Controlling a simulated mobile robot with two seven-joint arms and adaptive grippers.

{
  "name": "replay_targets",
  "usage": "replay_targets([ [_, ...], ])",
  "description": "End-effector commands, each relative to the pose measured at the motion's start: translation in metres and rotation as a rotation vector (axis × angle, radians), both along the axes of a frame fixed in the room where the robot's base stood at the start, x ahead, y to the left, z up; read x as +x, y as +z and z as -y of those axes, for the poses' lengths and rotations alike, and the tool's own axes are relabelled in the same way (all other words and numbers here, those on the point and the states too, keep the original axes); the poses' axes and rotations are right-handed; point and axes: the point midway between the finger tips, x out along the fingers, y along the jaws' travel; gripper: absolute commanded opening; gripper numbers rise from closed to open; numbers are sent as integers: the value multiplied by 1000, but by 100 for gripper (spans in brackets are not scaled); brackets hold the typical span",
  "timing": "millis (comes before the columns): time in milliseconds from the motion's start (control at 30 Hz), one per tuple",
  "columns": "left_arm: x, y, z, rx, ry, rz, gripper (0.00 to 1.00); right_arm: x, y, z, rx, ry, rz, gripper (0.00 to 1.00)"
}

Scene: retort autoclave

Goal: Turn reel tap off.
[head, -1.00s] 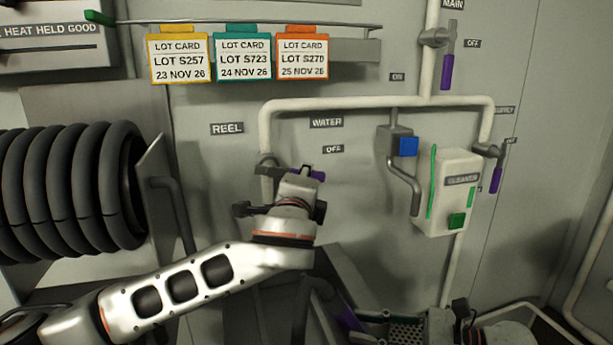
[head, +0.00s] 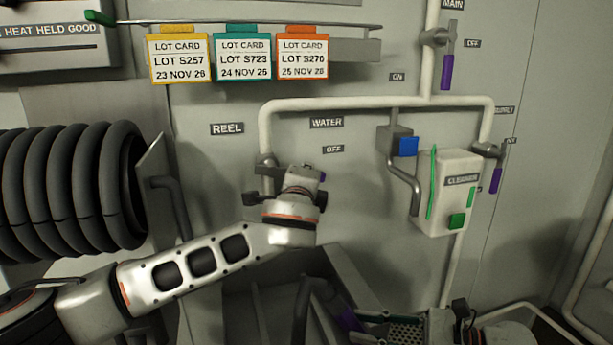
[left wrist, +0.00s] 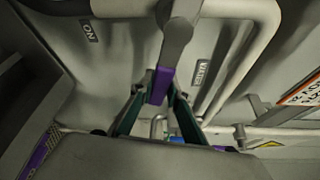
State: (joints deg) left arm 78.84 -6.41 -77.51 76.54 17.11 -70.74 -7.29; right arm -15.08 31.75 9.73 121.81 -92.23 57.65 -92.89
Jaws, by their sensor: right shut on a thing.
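The reel tap is on the white pipe under the REEL and WATER labels, mostly hidden by my left wrist. A bit of its purple lever (head: 322,177) shows right of my left gripper (head: 292,182). In the left wrist view the purple lever (left wrist: 159,85) lies between the two dark teal fingers of my left gripper (left wrist: 156,105). I cannot tell whether both fingers press on it. My right gripper (head: 375,329), low in the head view, is shut on a purple-handled thing (head: 347,319), whose full shape is unclear.
Coiled black hose (head: 70,190) hangs at the left. A cleaner box (head: 447,195), the main tap's purple lever (head: 447,72) and another purple lever (head: 495,180) are at the right. Lot cards (head: 243,55) hang above. An open-topped grey bin (head: 350,275) is below.

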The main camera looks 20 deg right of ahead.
Motion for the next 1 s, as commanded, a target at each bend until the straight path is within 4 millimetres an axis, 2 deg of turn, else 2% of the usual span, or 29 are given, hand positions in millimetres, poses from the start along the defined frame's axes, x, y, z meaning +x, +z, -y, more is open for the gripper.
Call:
replay_targets([
  [400, 0, 9, 2, -118, -1, 0, 0, 0, 1, 0, 1, 1, 2, 0],
  [667, 0, 10, 2, -121, 0, 1, 0, 0, 1, 0, 1, 1, 2, 0],
  [700, 0, 10, 2, -120, 0, 1, 23, 0, 1, 0, 1, 1, 2, 0],
  [733, 0, 10, 2, -120, 0, 1, 31, 0, 1, 0, 1, 1, 2, 0],
  [767, 0, 10, 2, -120, 0, 1, 33, 0, 1, 0, 1, 1, 2, 0],
  [1000, 0, 10, 1, -119, 0, 0, 33, 0, 1, 0, 1, 1, 2, 0],
])
